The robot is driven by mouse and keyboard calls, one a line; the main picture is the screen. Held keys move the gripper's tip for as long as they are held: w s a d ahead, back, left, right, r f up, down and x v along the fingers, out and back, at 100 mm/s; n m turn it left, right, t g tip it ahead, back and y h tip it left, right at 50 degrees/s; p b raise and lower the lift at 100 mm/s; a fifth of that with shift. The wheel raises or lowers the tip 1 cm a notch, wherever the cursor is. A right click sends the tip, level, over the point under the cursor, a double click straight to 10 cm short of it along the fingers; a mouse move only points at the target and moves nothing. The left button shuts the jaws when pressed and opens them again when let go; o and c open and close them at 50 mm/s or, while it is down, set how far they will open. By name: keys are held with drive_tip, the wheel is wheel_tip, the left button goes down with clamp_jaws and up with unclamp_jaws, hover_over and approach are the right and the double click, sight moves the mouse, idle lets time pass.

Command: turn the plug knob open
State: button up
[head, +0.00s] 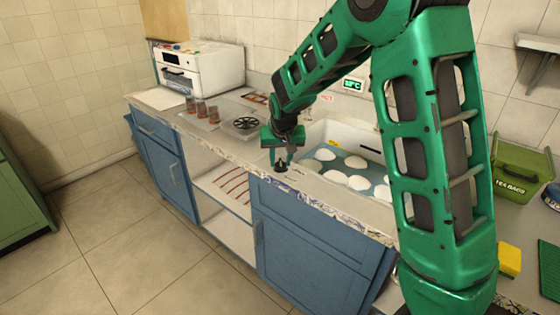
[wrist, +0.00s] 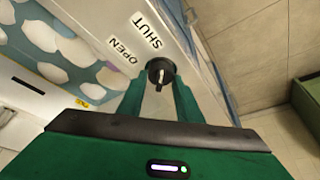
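The plug knob (wrist: 160,70) is a small round black knob with a pale pointer bar, seen in the wrist view beside the labels OPEN (wrist: 126,51) and SHUT (wrist: 147,30). The pale bar runs up and down in that picture; which label it marks I cannot tell. My gripper (wrist: 160,84) has its two green fingers apart, one on each side of the knob's bar, with a gap to it. I cannot tell whether either finger touches the knob's body. In the head view my gripper (head: 282,158) points down just over the dark knob (head: 281,167) at the counter's front edge.
A sink basin (head: 345,140) with bluish water and several white, foam-like lumps lies behind the knob. Glasses of tea (head: 201,109) and a black round grate (head: 245,124) stand to the left. A green tea-bag box (head: 520,172) and a yellow sponge (head: 509,260) are at right.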

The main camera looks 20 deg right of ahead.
drive_tip(key=n, duration=0.2)
drive_tip(key=n+y, duration=0.1)
drive_tip(key=shift+d+n, duration=0.3)
drive_tip(key=shift+n, duration=0.1)
drive_tip(key=n+y, duration=0.1)
drive_tip(key=n, duration=0.1)
drive_tip(key=n+y, duration=0.1)
drive_tip(key=n, duration=0.1)
drive_tip(key=shift+d+n+g, duration=0.15)
drive_tip(key=shift+n+g, duration=0.15)
drive_tip(key=n, duration=0.1)
drive_tip(key=n+g+y, duration=0.1)
drive_tip(key=n, duration=0.3)
drive_tip(key=shift+w+d, duration=0.2)
drive_tip(key=shift+w, duration=0.05)
drive_tip(key=n, duration=0.2)
drive_tip(key=n+g+y, duration=0.1)
drive_tip(key=shift+w+n+g, duration=0.15)
drive_tip(key=shift+n+g, duration=0.15)
drive_tip(key=shift+n, duration=0.1)
drive_tip(key=shift+w+d+r+n, duration=0.1)
drive_tip(key=shift+r+n, duration=0.05)
drive_tip(key=shift+n, duration=0.25)
drive_tip(key=o, duration=1)
